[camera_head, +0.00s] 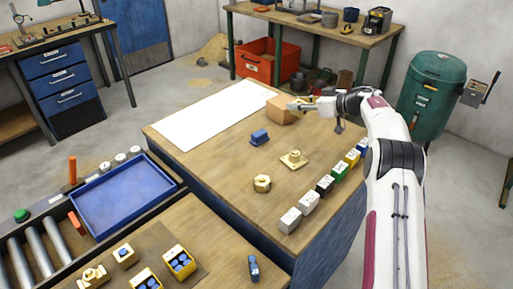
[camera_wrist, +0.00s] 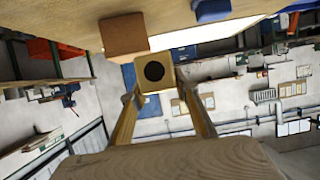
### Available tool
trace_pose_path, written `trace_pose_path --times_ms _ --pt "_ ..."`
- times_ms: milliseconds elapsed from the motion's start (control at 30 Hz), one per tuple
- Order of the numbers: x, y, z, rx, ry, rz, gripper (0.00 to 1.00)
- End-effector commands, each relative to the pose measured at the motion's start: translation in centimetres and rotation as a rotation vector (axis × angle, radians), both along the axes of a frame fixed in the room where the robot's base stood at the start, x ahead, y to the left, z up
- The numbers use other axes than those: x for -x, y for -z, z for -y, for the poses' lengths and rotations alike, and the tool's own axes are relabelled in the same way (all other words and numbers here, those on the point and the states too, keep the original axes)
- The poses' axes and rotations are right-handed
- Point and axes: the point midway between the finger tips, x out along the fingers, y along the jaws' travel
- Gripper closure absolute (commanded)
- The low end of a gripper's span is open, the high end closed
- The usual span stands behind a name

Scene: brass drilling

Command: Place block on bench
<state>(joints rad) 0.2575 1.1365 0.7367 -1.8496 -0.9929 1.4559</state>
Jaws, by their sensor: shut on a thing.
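My gripper (camera_head: 301,104) is above the far right part of the wooden bench (camera_head: 215,165). In the wrist view my gripper (camera_wrist: 157,92) is shut on a brass-coloured block (camera_wrist: 154,84) with a round dark hole in its face. The fingers grip it from both sides. In the head view the block is mostly hidden at the gripper and hard to make out. A tan-brown box (camera_head: 282,110) is on the bench beside the gripper; it also shows next to the held block in the wrist view (camera_wrist: 123,36). I cannot tell if the held block touches it.
On the bench are a white sheet (camera_head: 210,115), a blue block (camera_head: 259,137), a brass flanged part (camera_head: 294,159), a brass nut (camera_head: 262,183) and a row of coloured blocks (camera_head: 325,184). A blue tray (camera_head: 125,197) is at left. The middle of the bench has free room.

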Motion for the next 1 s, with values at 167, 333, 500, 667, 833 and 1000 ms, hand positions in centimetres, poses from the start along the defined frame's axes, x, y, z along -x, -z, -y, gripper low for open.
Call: trace_pose_path --times_ms 167,333,500,667,833,1000 --pt "0.0 -0.3 0.0 -0.001 0.000 0.004 1.00" --pt "-0.1 -0.8 0.0 0.000 -0.001 0.006 1.00" --pt "-0.1 -2.3 0.0 0.000 -0.001 0.007 1.00" --pt "-0.1 -3.9 0.0 -0.001 -0.001 0.006 1.00" --pt "0.0 -5.4 -0.1 0.000 -0.001 0.004 1.00" --pt "0.6 -5.2 -0.9 -0.001 -0.021 0.003 1.00"
